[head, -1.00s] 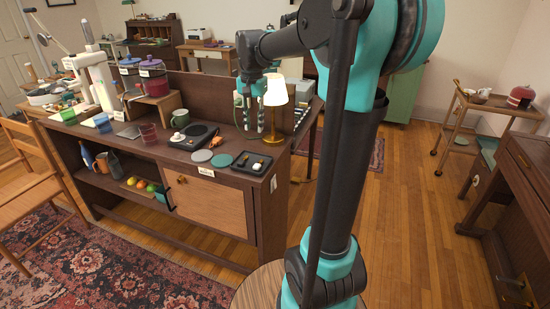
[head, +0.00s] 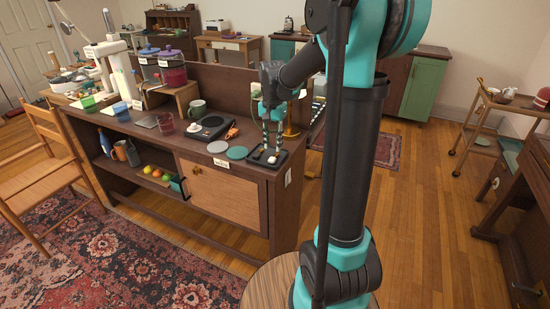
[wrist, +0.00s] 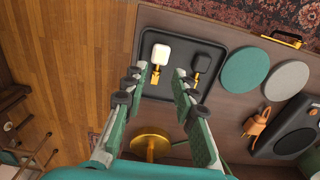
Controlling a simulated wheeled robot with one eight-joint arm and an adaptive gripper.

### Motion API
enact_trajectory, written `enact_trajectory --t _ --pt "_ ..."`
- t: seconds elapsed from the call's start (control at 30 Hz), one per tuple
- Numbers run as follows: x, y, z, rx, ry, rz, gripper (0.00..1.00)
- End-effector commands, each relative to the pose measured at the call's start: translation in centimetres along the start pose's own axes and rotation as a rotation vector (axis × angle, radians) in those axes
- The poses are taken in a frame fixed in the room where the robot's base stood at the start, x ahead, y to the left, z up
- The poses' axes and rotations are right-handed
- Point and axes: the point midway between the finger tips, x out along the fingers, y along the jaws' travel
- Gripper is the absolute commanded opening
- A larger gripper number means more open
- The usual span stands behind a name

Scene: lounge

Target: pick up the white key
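The white key (wrist: 160,54), with a pale square head and a gold shaft, lies in a black tray (wrist: 213,47) in the wrist view. A black key (wrist: 201,62) lies to its right in the same tray. My gripper (wrist: 158,88) is open and empty, its fingers spread to either side below the white key's shaft in the picture. In the head view my gripper (head: 271,146) points down over the tray (head: 254,158) at the sideboard's right end and partly hides what is in it.
A green coaster (wrist: 245,68) and a grey coaster (wrist: 286,80) lie beside the tray. An orange object (wrist: 257,122) and a black hotplate (head: 212,128) are close by. The lamp's gold base (wrist: 150,146) stands behind the tray, near my fingers. Open floor (wrist: 80,60) lies past the sideboard's end.

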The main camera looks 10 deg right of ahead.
Motion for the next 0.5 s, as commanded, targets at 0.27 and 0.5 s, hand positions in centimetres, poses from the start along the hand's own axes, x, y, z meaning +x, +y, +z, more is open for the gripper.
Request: enact_trajectory --t 0.27,0.5 --pt "3.7 0.1 0.3 0.000 0.000 0.000 0.28" --pt "4.9 0.1 0.3 0.000 0.000 0.000 0.28"
